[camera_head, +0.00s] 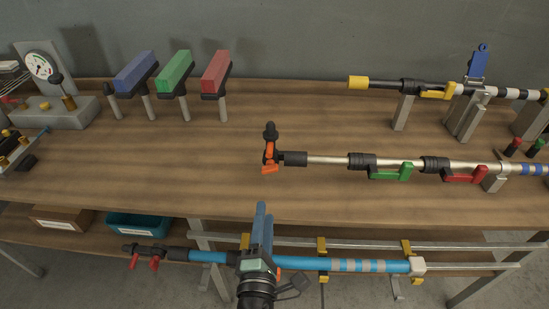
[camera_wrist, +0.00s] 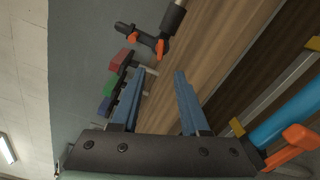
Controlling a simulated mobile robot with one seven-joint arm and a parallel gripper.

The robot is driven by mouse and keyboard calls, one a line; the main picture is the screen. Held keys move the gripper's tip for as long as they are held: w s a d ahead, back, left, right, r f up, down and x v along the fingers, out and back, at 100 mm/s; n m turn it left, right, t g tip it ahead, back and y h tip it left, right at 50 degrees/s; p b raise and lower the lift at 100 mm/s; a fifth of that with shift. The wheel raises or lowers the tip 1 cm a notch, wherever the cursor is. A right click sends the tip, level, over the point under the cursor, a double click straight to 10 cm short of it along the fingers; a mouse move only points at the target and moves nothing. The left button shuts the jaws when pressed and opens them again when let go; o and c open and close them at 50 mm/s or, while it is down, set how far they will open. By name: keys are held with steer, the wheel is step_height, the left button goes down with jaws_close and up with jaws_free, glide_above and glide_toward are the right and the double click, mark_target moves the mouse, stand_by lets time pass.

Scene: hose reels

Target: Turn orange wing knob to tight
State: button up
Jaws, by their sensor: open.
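The orange wing knob (camera_head: 269,158) sits on a black fitting at the left end of a silver pipe, above the wooden bench. Its wings stand roughly upright in the head view. In the wrist view the orange wing knob (camera_wrist: 160,47) shows beyond my fingertips, near the top. My gripper (camera_head: 265,210) has two blue fingers and is at the bench's front edge, nearer the camera than the knob and apart from it. In the wrist view my gripper (camera_wrist: 160,73) is open, with nothing between its fingers.
A blue pipe (camera_head: 207,256) with red wings runs along the front, close to my gripper. Green (camera_head: 391,173) and red (camera_head: 464,175) levers sit on the silver pipe. Coloured blocks on posts (camera_head: 175,72) stand behind.

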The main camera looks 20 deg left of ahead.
mark_target(269, 172)
steer(key=b+x, duration=0.3)
steer(key=x, duration=1)
steer(key=shift+f, duration=0.1)
jaws_close()
